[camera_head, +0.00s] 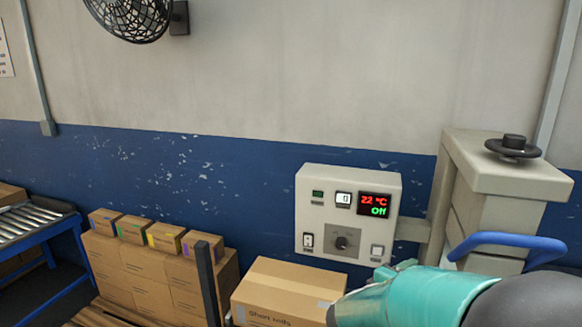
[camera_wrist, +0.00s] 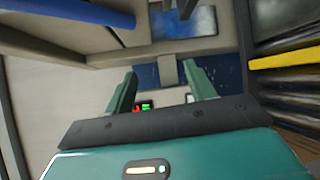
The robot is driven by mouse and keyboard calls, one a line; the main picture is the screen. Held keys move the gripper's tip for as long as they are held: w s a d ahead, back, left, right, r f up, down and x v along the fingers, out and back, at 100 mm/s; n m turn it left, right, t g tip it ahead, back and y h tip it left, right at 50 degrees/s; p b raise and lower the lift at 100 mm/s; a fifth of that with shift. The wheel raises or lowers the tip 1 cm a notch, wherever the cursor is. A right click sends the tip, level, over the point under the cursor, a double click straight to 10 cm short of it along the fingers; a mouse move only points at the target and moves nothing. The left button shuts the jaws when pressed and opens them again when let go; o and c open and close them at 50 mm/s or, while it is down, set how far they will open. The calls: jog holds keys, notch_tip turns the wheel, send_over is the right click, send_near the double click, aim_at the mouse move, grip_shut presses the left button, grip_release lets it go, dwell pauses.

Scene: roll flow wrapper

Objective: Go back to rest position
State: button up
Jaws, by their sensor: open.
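My gripper (camera_wrist: 160,78) shows in the wrist view with its two green fingers spread apart and nothing between them. Beyond the fingers, part of the control box's red and green display (camera_wrist: 143,107) shows, partly hidden by the gripper body. In the head view, the control box (camera_head: 325,242) is mounted by the blue wall band. Its display (camera_head: 375,204) reads a red temperature and a green "Off". My teal arm end is at the lower right of the head view, in front of and below the box. The fingers are not clear there.
A beige machine housing (camera_head: 510,177) with a black knob (camera_head: 512,146) and a blue handle (camera_head: 507,241) stands at the right. Cardboard boxes (camera_head: 160,275) stand at the lower left, and a larger carton (camera_head: 290,280) lies below the control box. A roller conveyor (camera_head: 35,220) is far left.

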jog(key=s+d+r+m+g+y, duration=0.1)
jog(key=s+m+g+y, duration=0.2)
jog(key=s, duration=0.5)
jog(key=s+d+r+m+g, duration=0.1)
jog(key=s+m+g, duration=0.3)
jog(key=s, duration=0.3)
jog(key=s+a+r+m+t+y, duration=0.1)
jog(key=s+a+m+t+y, duration=0.1)
jog(key=s+a+y, duration=0.7)
jog(key=a+y, duration=0.1)
jog(key=a, duration=0.2)
jog(key=shift+a, duration=0.4)
jog(key=shift+r, duration=0.1)
